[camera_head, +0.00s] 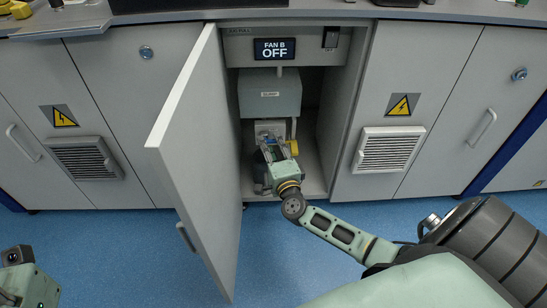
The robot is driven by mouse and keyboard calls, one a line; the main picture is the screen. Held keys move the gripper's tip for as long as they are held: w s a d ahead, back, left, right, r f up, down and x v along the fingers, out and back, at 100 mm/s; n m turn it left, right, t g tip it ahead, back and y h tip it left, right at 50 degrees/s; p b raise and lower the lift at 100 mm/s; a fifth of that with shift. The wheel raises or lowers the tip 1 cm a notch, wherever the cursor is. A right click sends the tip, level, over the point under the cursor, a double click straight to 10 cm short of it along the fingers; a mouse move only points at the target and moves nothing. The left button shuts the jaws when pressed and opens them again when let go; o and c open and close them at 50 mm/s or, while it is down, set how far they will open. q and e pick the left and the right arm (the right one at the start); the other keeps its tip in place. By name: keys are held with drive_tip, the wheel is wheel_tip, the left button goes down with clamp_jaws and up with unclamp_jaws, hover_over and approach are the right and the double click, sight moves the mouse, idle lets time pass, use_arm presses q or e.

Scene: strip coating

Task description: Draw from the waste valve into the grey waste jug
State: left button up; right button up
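A grey box tank (270,97) with a small label hangs inside the open cabinet under the counter. A yellow handle (293,147), apparently the waste valve's, shows below it on the right. My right gripper (273,148) reaches into the cabinet under the tank, just left of the yellow handle. Its fingers are small and partly hidden, so I cannot tell whether they are open or touch anything. The grey waste jug is not clearly visible; my gripper and wrist cover much of the cabinet floor. Part of my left arm shows at the lower left, its fingers out of view.
The cabinet door (190,150) stands open on the left, close to my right arm. A display (274,50) above the tank reads "FAN B OFF", with a dark switch (331,38) beside it. Closed cabinets flank the opening. The blue floor (130,250) in front is clear.

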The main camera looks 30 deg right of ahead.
drive_tip(key=shift+w, duration=0.25)
clamp_jaws()
idle(0.5)
